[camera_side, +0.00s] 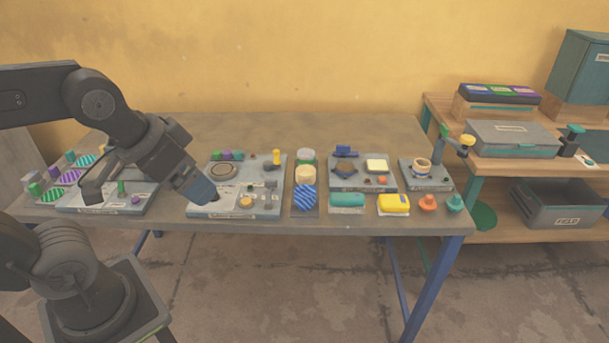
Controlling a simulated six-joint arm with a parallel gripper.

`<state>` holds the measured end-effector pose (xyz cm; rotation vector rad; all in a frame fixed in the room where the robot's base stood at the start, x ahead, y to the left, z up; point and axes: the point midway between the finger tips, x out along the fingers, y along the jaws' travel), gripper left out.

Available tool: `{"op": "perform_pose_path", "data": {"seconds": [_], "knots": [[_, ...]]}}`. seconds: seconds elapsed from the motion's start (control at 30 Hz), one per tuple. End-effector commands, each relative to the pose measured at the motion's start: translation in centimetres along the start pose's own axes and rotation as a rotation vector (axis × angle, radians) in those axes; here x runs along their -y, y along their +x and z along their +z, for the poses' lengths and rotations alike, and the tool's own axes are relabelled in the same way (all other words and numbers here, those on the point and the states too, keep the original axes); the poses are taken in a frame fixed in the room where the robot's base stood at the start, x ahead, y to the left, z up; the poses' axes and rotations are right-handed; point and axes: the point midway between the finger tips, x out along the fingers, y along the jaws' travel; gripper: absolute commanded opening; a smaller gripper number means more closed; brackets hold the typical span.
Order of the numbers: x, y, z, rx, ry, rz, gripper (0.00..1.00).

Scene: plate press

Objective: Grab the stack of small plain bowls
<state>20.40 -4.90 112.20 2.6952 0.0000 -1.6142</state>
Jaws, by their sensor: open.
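A narrow grey tray (315,211) near the middle of the table holds a row of round items. A plain cream round item (306,174) is in the middle of the row, possibly the stack of small plain bowls. A pale grey-green round item (306,156) is behind it, and a blue striped one (305,198) is in front. I cannot count the bowls in any stack. My gripper (206,198) is open, tilted down over the left part of a grey board (236,210), left of the tray. It appears empty; its fingertips are small and partly hidden.
Another board (362,184) with a cream block stands right of the tray, and a cup board (426,184) farther right. A teal item (347,200) and yellow item (394,203) lie at the front. A wooden side bench (519,150) stands right. The table's back is clear.

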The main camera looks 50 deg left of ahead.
Motion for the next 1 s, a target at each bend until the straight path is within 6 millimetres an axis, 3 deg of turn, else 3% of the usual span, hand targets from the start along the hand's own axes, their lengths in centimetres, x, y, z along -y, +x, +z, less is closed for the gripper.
{"op": "perform_pose_path", "data": {"seconds": [0.67,0.77,1.0], "knots": [[0.1,0.0,-0.3,0.001,-0.004,-0.002,0.90],[0.4,0.4,-1.8,0.010,-0.023,-0.012,0.90],[2.3,3.7,-9.5,0.040,-0.126,-0.065,0.90]]}}
